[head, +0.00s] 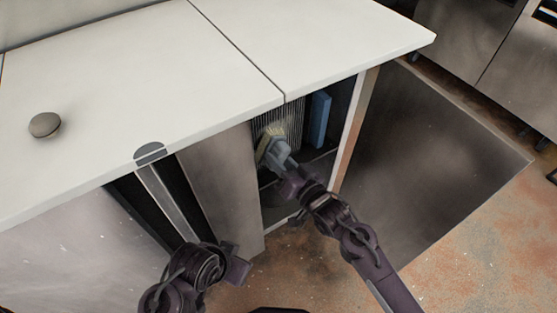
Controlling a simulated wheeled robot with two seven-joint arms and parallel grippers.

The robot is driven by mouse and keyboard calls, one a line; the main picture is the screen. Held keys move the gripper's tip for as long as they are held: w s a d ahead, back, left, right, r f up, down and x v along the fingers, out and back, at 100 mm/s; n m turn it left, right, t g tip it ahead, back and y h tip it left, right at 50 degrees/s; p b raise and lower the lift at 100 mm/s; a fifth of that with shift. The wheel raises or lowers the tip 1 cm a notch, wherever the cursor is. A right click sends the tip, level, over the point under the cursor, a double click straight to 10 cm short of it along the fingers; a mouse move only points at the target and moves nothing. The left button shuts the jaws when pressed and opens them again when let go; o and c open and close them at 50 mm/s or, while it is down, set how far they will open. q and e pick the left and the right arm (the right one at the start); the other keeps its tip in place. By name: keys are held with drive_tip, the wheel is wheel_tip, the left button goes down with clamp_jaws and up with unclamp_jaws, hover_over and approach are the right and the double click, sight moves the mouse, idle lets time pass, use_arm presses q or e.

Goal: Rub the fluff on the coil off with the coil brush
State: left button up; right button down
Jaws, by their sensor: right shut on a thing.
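The coil (293,127) shows as a block of fine upright grey fins inside the open compartment under the white counter. My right gripper (279,158) reaches into the compartment and is shut on the coil brush (264,147). The brush's pale yellow bristles are at the coil's front, towards its left side. I cannot tell whether they touch the fins. The brush and gripper hide the lower left of the coil. I cannot make out the fluff. My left gripper (238,267) is low in front of the cabinet, away from the coil, and its fingers are unclear.
A blue upright piece (320,119) stands right of the coil. The open door (432,165) extends to the right of the compartment. A grey round object (45,124) sits on the white counter (165,65). The counter's front edge overhangs the compartment. The brown floor (480,225) at right is clear.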

sight(291, 148)
drive_tip(key=shift+w+a+r, duration=0.1)
drive_tip(key=shift+w+a, duration=0.2)
drive_tip(key=shift+w, duration=0.2)
idle(1.1)
drive_tip(key=w+d, duration=0.2)
drive_tip(key=d, duration=0.1)
drive_tip(key=shift+w+d+p, duration=0.2)
drive_tip(key=shift+w+p, duration=0.1)
drive_tip(key=shift+p, duration=0.05)
idle(0.3)
drive_tip(key=shift+w+a, duration=0.2)
drive_tip(key=shift+w, duration=0.05)
idle(0.9)
drive_tip(key=shift+w+d, duration=0.65)
drive_tip(key=shift+d, duration=0.2)
drive_tip(key=shift+w+d, duration=0.6)
drive_tip(key=shift+d, duration=0.2)
drive_tip(key=shift+d, duration=0.1)
